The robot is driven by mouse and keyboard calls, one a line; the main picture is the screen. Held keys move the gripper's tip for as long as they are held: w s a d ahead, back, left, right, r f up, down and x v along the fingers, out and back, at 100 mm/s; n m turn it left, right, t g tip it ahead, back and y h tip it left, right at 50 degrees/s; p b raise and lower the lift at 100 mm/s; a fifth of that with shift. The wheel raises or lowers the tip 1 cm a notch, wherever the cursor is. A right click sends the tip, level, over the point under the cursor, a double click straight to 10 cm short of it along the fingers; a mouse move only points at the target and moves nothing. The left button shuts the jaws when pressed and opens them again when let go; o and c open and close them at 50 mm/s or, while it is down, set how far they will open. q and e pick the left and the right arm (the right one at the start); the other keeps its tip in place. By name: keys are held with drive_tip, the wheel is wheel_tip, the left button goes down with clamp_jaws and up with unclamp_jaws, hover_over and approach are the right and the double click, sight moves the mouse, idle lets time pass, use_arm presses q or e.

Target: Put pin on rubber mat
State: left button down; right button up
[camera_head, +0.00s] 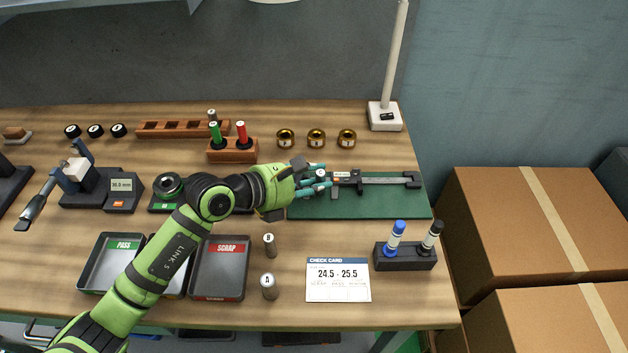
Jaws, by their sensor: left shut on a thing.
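The green rubber mat (395,207) lies at the right of the bench, with a digital caliper (385,181) along its back part. My left gripper (320,182), with teal fingers, is over the mat's left part. It is shut on a small grey pin (321,174), whose top shows between the fingers beside the caliper's jaw end. I cannot tell whether this pin touches the mat. Two other grey pins stand upright on the wood: one marked B (269,245) and one marked A (268,287). My right gripper is out of view.
A pass tray (93,284) and a scrap tray (207,295) sit at the front left, partly behind my arm. A check card (338,281) and a marker holder (405,260) are in front of the mat. Brass rings (316,138) and a wooden rack (220,155) stand behind.

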use_arm(q)
drive_tip(key=shift+f, duration=0.15)
drive_tip(key=c, duration=1.2)
unclamp_jaws()
drive_tip(key=shift+r, duration=0.2)
drive_tip(key=b+v, duration=0.2)
drive_tip(key=v, duration=0.9)
drive_tip(key=shift+s+f, duration=0.1)
drive_tip(key=shift+s, duration=0.05)
drive_tip(key=shift+s+a+r, duration=0.25)
drive_tip(key=shift+a, duration=0.05)
